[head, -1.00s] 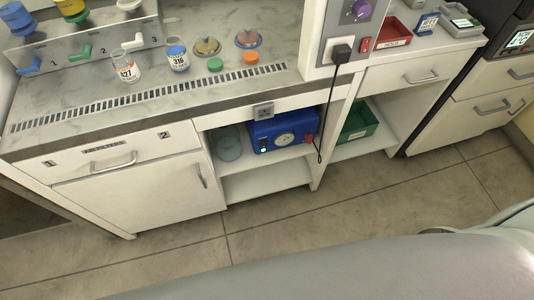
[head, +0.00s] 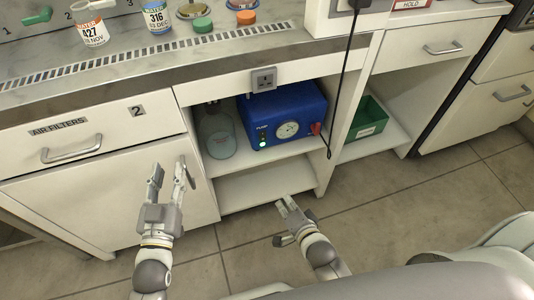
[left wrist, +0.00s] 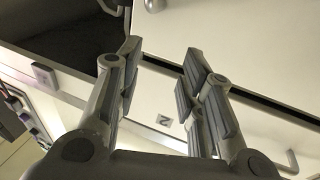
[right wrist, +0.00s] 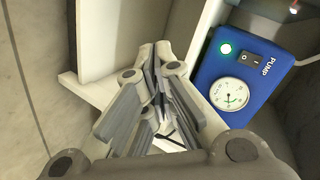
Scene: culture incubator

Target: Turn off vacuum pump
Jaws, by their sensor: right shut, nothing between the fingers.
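The blue vacuum pump (head: 285,112) stands on the upper shelf of the open cabinet bay. Its front has a round gauge, a lit green lamp and a red part at the right. In the right wrist view the pump (right wrist: 258,62) shows a black rocker switch (right wrist: 246,57) between the green lamp and the PUMP label. My right gripper (head: 284,203) is shut and empty, below and in front of the pump, apart from it; its fingers also show in the right wrist view (right wrist: 150,65). My left gripper (head: 168,168) is open and empty before the left cabinet door.
A glass flask (head: 217,135) stands left of the pump. A black cable (head: 345,80) hangs at its right. A green bin (head: 366,122) sits in the bay to the right. The lower shelf (head: 265,182) is bare.

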